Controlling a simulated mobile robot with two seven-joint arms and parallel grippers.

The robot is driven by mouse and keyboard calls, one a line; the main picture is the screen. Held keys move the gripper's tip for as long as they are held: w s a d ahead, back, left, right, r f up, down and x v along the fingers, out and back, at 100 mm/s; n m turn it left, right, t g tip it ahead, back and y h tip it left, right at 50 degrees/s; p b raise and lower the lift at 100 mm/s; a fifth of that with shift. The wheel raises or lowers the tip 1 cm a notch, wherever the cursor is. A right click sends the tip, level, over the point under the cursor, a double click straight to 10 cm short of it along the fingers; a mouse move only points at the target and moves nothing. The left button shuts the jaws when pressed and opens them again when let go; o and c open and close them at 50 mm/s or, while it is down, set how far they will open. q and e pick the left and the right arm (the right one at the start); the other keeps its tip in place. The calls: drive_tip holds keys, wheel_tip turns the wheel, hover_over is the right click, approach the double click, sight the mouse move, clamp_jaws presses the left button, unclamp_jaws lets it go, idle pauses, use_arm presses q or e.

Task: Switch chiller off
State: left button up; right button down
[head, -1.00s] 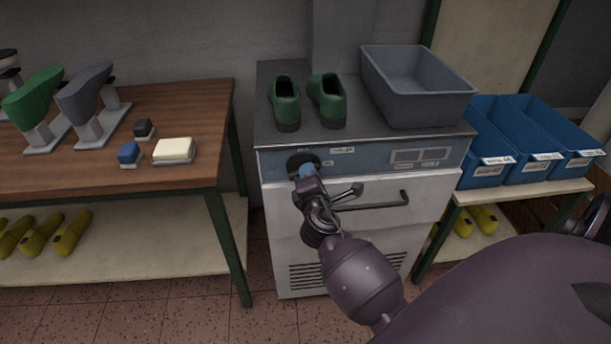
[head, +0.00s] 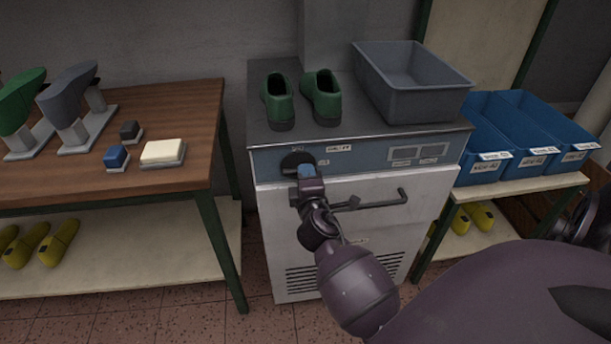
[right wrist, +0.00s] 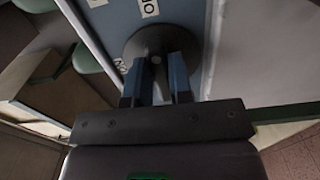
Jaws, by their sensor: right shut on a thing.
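The chiller (head: 345,225) is a pale cabinet with a blue control strip across its top front. A dark round knob (head: 292,160) sits at the left of that strip. In the right wrist view the knob (right wrist: 152,38) shows as a dark disc. My right gripper (head: 305,171) reaches the knob from the front. Its two blue fingers (right wrist: 157,82) are shut on the knob's grip, one on each side. The fingers hide part of the knob, and its setting cannot be read. My left gripper is not in view.
A bar handle (head: 375,202) sticks out just right of my right wrist. Green shoes (head: 322,97) and a grey bin (head: 425,103) stand on the chiller. A wooden table (head: 190,110) is at left, and blue bins (head: 485,172) are at right.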

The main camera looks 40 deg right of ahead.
drive_tip(key=c, duration=1)
unclamp_jaws()
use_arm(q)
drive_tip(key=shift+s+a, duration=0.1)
use_arm(e)
drive_tip(key=shift+s+a, duration=0.1)
drive_tip(key=shift+s, duration=0.05)
